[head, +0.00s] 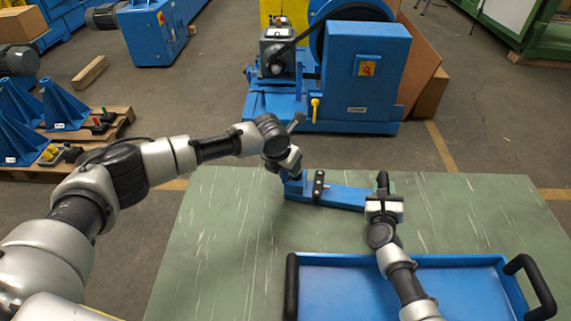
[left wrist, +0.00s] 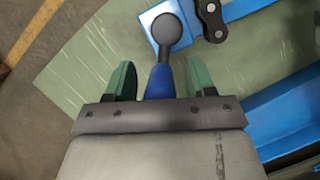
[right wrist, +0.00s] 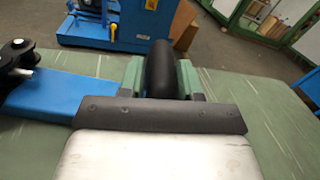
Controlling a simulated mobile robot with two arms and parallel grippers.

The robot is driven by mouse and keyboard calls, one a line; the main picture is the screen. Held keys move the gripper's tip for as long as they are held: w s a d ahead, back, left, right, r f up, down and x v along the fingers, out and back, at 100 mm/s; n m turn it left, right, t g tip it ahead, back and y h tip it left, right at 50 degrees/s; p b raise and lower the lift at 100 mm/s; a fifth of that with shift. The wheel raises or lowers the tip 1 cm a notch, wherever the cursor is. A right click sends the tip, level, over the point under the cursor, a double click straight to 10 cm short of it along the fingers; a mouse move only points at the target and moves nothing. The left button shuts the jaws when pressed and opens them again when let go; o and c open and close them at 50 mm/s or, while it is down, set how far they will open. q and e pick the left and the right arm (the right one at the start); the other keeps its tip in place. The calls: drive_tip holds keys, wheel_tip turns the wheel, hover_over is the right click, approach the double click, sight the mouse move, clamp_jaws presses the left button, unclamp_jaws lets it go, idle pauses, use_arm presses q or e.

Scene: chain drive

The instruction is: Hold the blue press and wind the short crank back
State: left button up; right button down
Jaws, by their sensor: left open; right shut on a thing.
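The blue press (head: 335,195) lies on the green table, a long blue bar with a dark chain link (head: 318,186) on it. The right wrist view shows part of the bar (right wrist: 45,95) at left. My right gripper (head: 384,198) is shut on the black curved handle (right wrist: 160,68) at the press's right end. My left gripper (left wrist: 165,80) is open at the press's left end. Its green fingers stand on both sides of the short crank's blue grip (left wrist: 159,82), with gaps showing. The crank's dark ball end (left wrist: 167,28) shows beyond. In the head view my left wrist largely hides the crank.
A blue tray (head: 450,290) with black handles lies at the table's front right. A blue machine (head: 365,75) with a wheel and belt stands behind the table. Blue brackets (head: 62,105) sit on a pallet at left. The table's left part is clear.

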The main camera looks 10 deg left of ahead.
use_arm(q)
drive_tip(key=shift+f, duration=0.1)
drive_tip(key=c, duration=0.9)
drive_tip(key=shift+d+n, duration=0.15)
drive_tip(key=shift+n, duration=0.15)
drive_tip(key=d+n+y, duration=0.1)
drive_tip(key=n, duration=0.3)
drive_tip(key=d+n+g+y, duration=0.1)
drive_tip(key=d+n+y, duration=0.1)
drive_tip(key=n, duration=0.3)
drive_tip(key=d+n+y, duration=0.1)
drive_tip(key=d+n, duration=0.1)
drive_tip(key=n, duration=0.2)
drive_tip(key=shift+w+y, duration=0.2)
drive_tip(key=shift+y, duration=0.2)
drive_tip(key=shift+w+d+n+g+y, duration=0.15)
drive_tip(key=shift+w+d+n+g, duration=0.15)
drive_tip(key=shift+n, duration=0.6)
drive_tip(key=shift+w+d+n+g+y, duration=0.1)
drive_tip(key=shift+w+n+g+y, duration=0.2)
drive_tip(key=shift+n, duration=0.6)
drive_tip(key=shift+w+d+n+g+y, duration=0.15)
drive_tip(key=shift+n+g, duration=0.25)
drive_tip(key=shift+n, duration=0.5)
